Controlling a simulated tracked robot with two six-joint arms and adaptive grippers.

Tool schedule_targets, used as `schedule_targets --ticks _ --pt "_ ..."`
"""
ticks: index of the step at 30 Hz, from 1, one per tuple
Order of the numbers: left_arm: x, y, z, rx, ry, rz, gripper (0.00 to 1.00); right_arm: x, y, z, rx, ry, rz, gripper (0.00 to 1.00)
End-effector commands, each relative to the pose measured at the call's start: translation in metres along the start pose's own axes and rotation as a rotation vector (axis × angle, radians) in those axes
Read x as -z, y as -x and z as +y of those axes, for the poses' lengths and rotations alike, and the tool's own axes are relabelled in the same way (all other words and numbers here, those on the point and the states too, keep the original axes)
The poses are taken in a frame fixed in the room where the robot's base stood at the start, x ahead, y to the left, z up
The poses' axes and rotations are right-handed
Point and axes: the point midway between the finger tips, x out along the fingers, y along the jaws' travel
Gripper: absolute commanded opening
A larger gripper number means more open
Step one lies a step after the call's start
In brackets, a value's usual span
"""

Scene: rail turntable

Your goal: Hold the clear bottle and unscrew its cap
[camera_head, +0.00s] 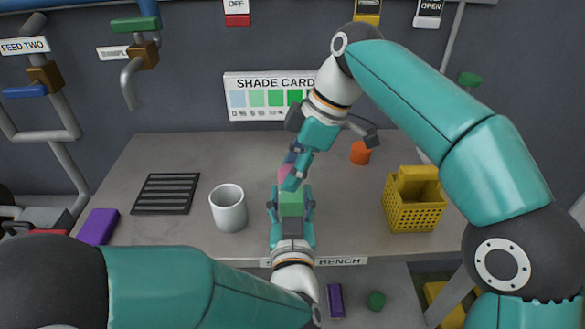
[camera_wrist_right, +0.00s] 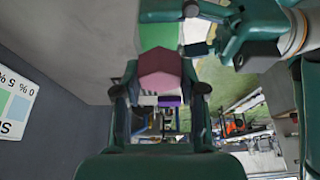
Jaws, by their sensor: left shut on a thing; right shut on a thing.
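The bottle (camera_head: 291,203) shows as a short green body near the bench's front middle, between the fingers of my left gripper (camera_head: 292,205), which is shut on it. My right gripper (camera_head: 293,172) comes down from above and is shut on the pink cap (camera_head: 285,171), mostly hidden by the fingers there. In the right wrist view the cap (camera_wrist_right: 160,80) is a pink, faceted piece between the two fingers, in line with the green bottle (camera_wrist_right: 158,35). I cannot tell whether cap and bottle touch or how far the cap is turned.
A grey cup (camera_head: 228,210) stands just left of my left gripper. Farther left are a black slatted rack (camera_head: 166,193) and a purple block (camera_head: 97,228). On the right are an orange cylinder (camera_head: 361,152) and a yellow basket (camera_head: 414,215). A shade card (camera_head: 262,83) stands at the back.

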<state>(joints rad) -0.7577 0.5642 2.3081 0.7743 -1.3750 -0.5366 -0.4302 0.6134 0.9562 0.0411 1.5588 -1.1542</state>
Motion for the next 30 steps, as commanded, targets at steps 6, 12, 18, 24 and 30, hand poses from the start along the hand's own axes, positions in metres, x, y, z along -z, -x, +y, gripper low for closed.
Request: schedule_targets --ticks 6,12,18,24,30 --pt "0.0002 -0.0001 0.0001 0.000 0.000 0.001 0.00 0.0006 -0.0023 0.0024 0.089 0.211 0.000 0.00" --pt "0.0003 -0.0001 0.0002 0.000 0.000 0.001 0.00 0.0010 -0.0022 0.0026 0.169 0.405 0.001 0.00" --pt "0.0002 0.0000 0.0002 -0.001 0.000 0.001 0.00 0.0005 -0.0013 0.0016 0.196 0.471 0.001 0.00" --pt "0.0002 0.0000 0.0003 -0.001 0.000 0.001 0.00 0.0002 -0.0013 0.0012 0.198 0.472 0.000 0.00" --pt "0.0002 -0.0001 0.0002 -0.001 0.000 0.001 0.00 0.0002 -0.0011 0.0013 0.197 0.471 0.000 0.70"
